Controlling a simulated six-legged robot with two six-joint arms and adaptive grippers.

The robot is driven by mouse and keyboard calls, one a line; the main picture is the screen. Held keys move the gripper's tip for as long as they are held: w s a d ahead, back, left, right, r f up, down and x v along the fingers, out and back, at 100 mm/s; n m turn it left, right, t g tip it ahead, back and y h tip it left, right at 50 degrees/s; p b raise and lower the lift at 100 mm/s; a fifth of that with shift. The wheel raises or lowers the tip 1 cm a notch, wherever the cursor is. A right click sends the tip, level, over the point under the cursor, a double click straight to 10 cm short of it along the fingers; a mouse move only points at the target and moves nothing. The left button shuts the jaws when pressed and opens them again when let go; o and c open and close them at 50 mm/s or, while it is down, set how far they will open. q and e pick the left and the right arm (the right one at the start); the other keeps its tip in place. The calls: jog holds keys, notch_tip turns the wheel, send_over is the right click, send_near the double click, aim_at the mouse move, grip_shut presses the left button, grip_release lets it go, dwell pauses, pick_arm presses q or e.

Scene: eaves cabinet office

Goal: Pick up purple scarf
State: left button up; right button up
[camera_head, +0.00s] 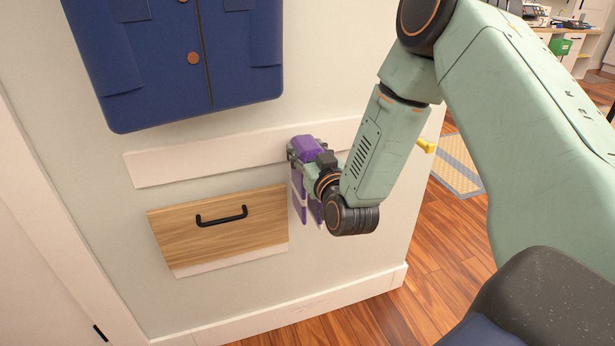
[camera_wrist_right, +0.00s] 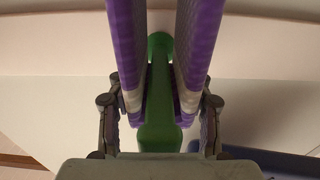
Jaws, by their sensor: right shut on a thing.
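The purple scarf (camera_head: 307,143) hangs at the right end of a white wall rail, its top bunched and its purple and pale striped ends hanging below. In the right wrist view two purple lengths of the scarf (camera_wrist_right: 196,45) run on either side of a green rounded peg (camera_wrist_right: 159,95). My right gripper (camera_head: 300,153) is at the scarf's upper part and shut on it, partly hiding it. Its grey fingers (camera_wrist_right: 160,118) show on both sides of the scarf in the wrist view. The scarf still appears to be around the peg. My left gripper is not in view.
A dark blue coat (camera_head: 175,65) hangs left of the scarf, above the white rail (camera_head: 200,158). A wooden panel with a black handle (camera_head: 180,232) is below. A yellow peg (camera_head: 427,146) sticks out past the wall corner. Wooden floor (camera_head: 440,285) lies open at right.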

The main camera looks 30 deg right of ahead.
grip_shut()
jog(key=shift+r, duration=0.1)
jog(key=shift+r, duration=0.1)
dwell(0.3)
